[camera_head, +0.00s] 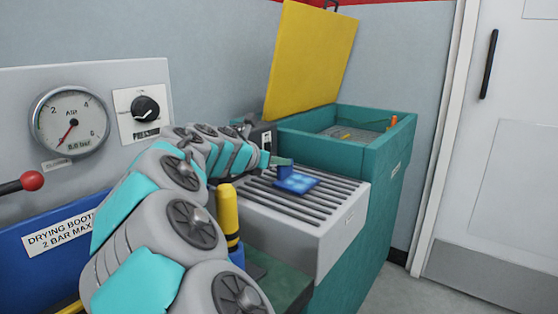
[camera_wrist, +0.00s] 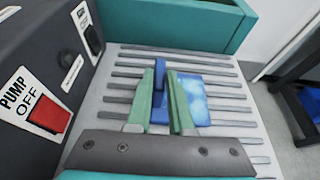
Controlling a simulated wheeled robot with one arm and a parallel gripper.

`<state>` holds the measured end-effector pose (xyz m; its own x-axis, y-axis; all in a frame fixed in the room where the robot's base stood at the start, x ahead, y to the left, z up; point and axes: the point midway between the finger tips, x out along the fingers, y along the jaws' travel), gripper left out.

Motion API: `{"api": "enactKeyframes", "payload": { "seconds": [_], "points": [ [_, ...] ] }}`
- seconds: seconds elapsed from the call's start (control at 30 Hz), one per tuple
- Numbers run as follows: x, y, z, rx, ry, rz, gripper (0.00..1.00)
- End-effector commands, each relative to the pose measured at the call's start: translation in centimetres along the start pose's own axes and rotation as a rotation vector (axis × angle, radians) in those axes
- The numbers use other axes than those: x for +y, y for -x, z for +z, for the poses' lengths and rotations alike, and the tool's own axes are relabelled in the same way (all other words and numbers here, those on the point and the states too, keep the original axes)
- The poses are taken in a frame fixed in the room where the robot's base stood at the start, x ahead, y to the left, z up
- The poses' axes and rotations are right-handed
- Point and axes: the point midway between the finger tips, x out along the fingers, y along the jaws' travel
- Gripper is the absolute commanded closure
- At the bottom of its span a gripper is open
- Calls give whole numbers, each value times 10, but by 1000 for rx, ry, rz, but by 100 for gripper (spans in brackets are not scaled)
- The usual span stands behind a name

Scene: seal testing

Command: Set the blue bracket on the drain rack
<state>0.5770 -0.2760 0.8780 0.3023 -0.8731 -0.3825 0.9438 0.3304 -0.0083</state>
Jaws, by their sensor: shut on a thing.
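The blue bracket (camera_head: 297,183) is at the drain rack (camera_head: 312,213), a pale slatted top beside the teal tank. It has a flat plate with lighter blue patches and an upright part. In the wrist view the bracket (camera_wrist: 193,98) lies over the slats of the rack (camera_wrist: 226,87). My gripper (camera_head: 279,162) reaches over the rack from the left. In the wrist view my gripper (camera_wrist: 164,92) has its two green fingers on either side of the upright blue part and is shut on it. Whether the plate's underside touches the slats is hard to tell.
The teal tank (camera_head: 390,136) with a raised yellow lid (camera_head: 310,60) stands behind the rack. A dark pump box (camera_wrist: 40,70) with a red switch is close left of my gripper. A yellow post (camera_head: 228,215) stands left of the rack. Slats at the front and right are bare.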

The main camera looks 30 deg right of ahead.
Motion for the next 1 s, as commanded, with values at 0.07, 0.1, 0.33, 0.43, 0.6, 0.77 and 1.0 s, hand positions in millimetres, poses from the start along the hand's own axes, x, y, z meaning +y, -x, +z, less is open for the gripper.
{"api": "enactKeyframes", "payload": {
  "seconds": [0.07,0.1,0.33,0.43,0.6,0.77,1.0],
  "points": [
    [0,1,1,-2,0,1,100],
    [0,1,1,-2,0,1,100],
    [0,0,1,-1,0,0,65],
    [0,0,0,-1,0,0,53],
    [0,0,0,0,0,0,45],
    [0,0,0,1,-1,0,45],
    [0,7,15,0,-1,0,45]
  ]
}}
